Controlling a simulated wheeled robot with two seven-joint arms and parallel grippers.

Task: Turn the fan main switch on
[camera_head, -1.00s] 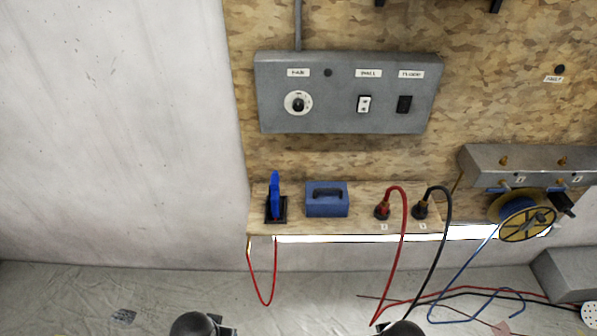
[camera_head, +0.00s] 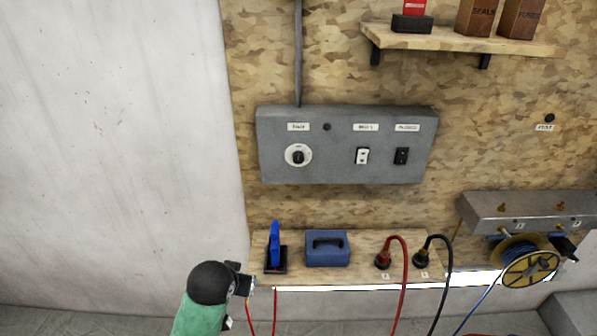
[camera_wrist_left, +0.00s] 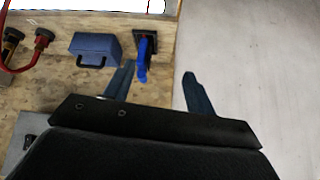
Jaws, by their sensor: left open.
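A grey control box (camera_head: 345,170) is fixed to the wooden board. It carries a round white dial with a dark knob (camera_head: 298,156) under a blurred label, a white rocker switch (camera_head: 362,156) and a black rocker switch (camera_head: 401,156). Below, a blue lever on a black base (camera_head: 274,245) stands upright on a wooden ledge (camera_head: 350,272). My left gripper (camera_head: 243,282) is low, left of the ledge, mostly hidden by its wrist. In the left wrist view its fingers (camera_wrist_left: 157,85) are spread and empty, with the blue lever (camera_wrist_left: 145,55) beyond them. My right gripper is not seen.
A blue box with a handle (camera_head: 327,248), a red cable plug (camera_head: 383,260) and a black cable plug (camera_head: 421,258) are on the ledge. A cable reel (camera_head: 530,269) hangs at the right. A shelf (camera_head: 460,40) is above. The wall at left is clear.

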